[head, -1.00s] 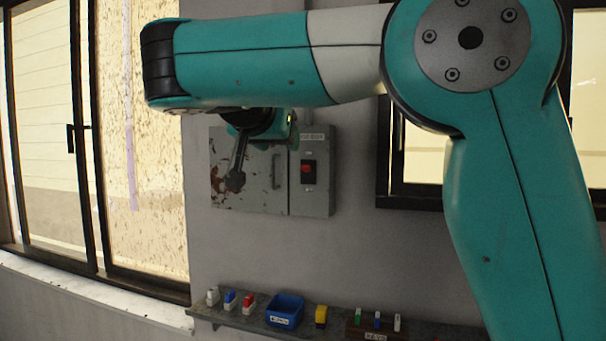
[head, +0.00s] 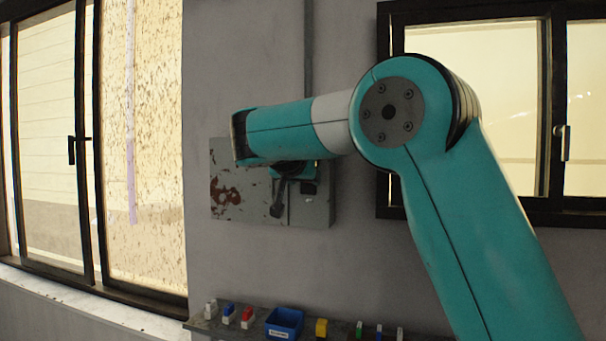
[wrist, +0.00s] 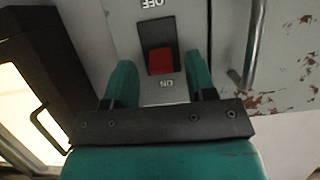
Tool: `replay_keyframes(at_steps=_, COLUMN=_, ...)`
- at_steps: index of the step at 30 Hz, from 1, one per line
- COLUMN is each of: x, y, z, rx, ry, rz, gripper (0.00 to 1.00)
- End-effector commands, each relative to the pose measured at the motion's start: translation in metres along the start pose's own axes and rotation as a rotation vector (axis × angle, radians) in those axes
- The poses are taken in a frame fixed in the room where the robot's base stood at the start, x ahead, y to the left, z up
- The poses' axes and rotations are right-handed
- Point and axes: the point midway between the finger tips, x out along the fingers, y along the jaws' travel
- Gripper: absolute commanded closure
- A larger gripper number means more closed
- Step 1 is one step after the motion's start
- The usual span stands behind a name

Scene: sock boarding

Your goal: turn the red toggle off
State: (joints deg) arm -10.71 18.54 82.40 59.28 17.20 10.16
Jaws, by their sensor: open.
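The red toggle (wrist: 161,61) sits in a dark switch plate (wrist: 157,30) on the grey box. In the wrist view, which shows the labels upside down, the red part lies at the end by the "ON" label (wrist: 166,83), and the dark part is toward the "OFF" label (wrist: 152,3). My gripper (wrist: 161,72) is open and empty, its teal fingers on either side of the toggle's lower part in the picture. I cannot tell whether they touch the panel. In the head view, my arm hides much of the box (head: 230,200); the dark switch plate (head: 309,188) shows only partly.
A metal door handle (wrist: 252,45) stands out beside the switch, close to one finger. Windows flank the wall on both sides. Below, a shelf holds a blue bin (head: 284,323), a yellow block (head: 321,328) and several small items.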

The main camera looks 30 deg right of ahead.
Motion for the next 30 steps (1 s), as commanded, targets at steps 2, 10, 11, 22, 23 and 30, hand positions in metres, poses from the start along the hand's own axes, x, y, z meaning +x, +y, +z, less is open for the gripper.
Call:
replay_keyframes(at_steps=2, x=0.001, y=0.0, z=0.0, rx=0.0, ry=0.0, rz=0.0, gripper=0.49)
replay_keyframes(at_steps=10, x=0.001, y=0.0, z=0.001, rx=0.0, ry=0.0, rz=0.0, gripper=0.67)
replay_keyframes(at_steps=11, x=0.001, y=0.0, z=0.001, rx=0.0, ry=0.0, rz=0.0, gripper=0.74)
replay_keyframes(at_steps=22, x=0.002, y=0.0, z=0.004, rx=0.0, ry=0.017, rz=0.0, gripper=0.98)
replay_keyframes(at_steps=23, x=0.002, y=0.0, z=0.005, rx=0.0, ry=0.025, rz=0.0, gripper=0.98)
replay_keyframes(at_steps=30, x=0.005, y=0.0, z=0.017, rx=0.002, ry=0.141, rz=0.0, gripper=0.98)
